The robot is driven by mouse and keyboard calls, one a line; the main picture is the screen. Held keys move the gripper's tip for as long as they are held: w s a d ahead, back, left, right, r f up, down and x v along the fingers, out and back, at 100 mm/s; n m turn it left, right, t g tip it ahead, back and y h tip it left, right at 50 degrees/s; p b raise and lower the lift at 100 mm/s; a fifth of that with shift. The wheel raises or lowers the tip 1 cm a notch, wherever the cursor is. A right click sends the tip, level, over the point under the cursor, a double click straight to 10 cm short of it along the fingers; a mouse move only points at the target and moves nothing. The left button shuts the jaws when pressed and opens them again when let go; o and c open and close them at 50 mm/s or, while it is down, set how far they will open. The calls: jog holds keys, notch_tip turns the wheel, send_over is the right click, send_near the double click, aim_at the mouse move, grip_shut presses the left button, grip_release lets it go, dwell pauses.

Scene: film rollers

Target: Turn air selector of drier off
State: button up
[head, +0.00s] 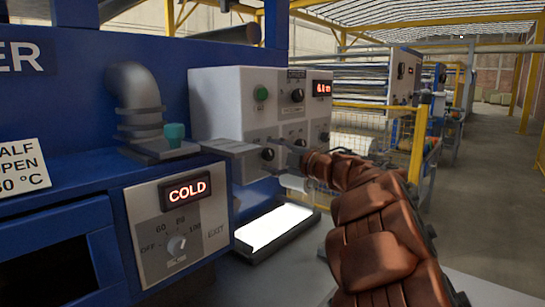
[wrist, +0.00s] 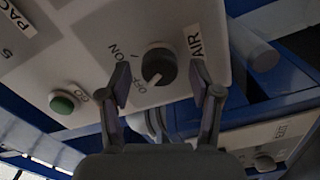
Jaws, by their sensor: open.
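The air selector (wrist: 158,67) is a dark round knob beside a white AIR label on a pale panel in the wrist view. OFF and ON are printed to its left, and a pale pointer mark on it points down and to the left. My gripper (wrist: 160,76) is open, with one finger on each side of the knob; whether they touch it I cannot tell. In the head view my gripper (head: 287,156) is at the lower front of the white control box (head: 222,105), near a dark knob (head: 268,154).
A green button (wrist: 63,102) is on the same panel. In the head view a blue machine carries a COLD display (head: 187,190) and a temperature dial (head: 176,245). A bright lit panel (head: 264,229) lies below. A yellow mesh fence (head: 418,143) and an open aisle are to the right.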

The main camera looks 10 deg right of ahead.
jog(key=v, duration=1.2)
dwell(0.5)
